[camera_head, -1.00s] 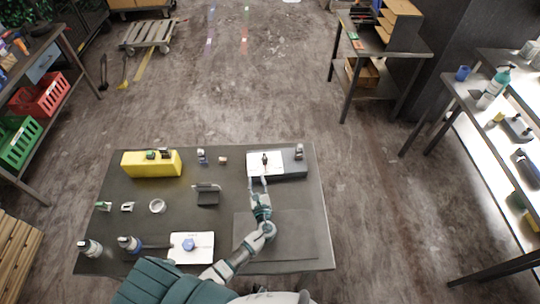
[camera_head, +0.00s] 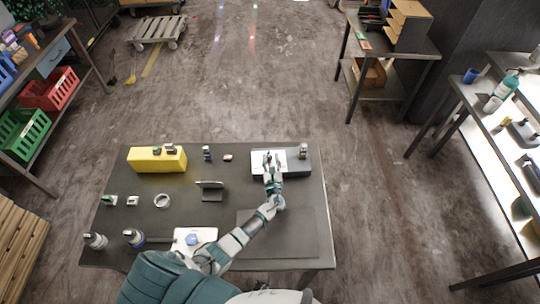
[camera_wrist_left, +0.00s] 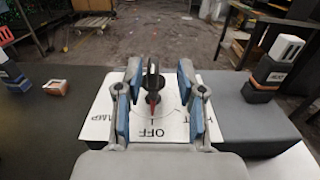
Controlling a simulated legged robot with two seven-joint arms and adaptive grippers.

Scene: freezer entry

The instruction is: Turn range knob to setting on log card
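The range knob (camera_wrist_left: 153,87) is a black pointer knob with a red tip on a white dial plate (camera_wrist_left: 97,122). The red tip points toward me, toward the printed word OFF. In the head view the plate (camera_head: 258,159) lies on a dark grey box at the table's back right. My left gripper (camera_head: 271,160) is over it; in the left wrist view its fingers (camera_wrist_left: 157,80) stand open on either side of the knob, with gaps visible. Other dial lettering is partly hidden by the fingers. I cannot make out a log card reading. My right gripper is not in view.
A yellow box (camera_head: 157,160) stands at the table's back left. A dark stand (camera_head: 211,191), a white ring (camera_head: 162,201) and a white plate with a blue knob (camera_head: 189,236) lie on the table. Small bottles stand at the front left. A dark mat (camera_head: 290,235) is bare.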

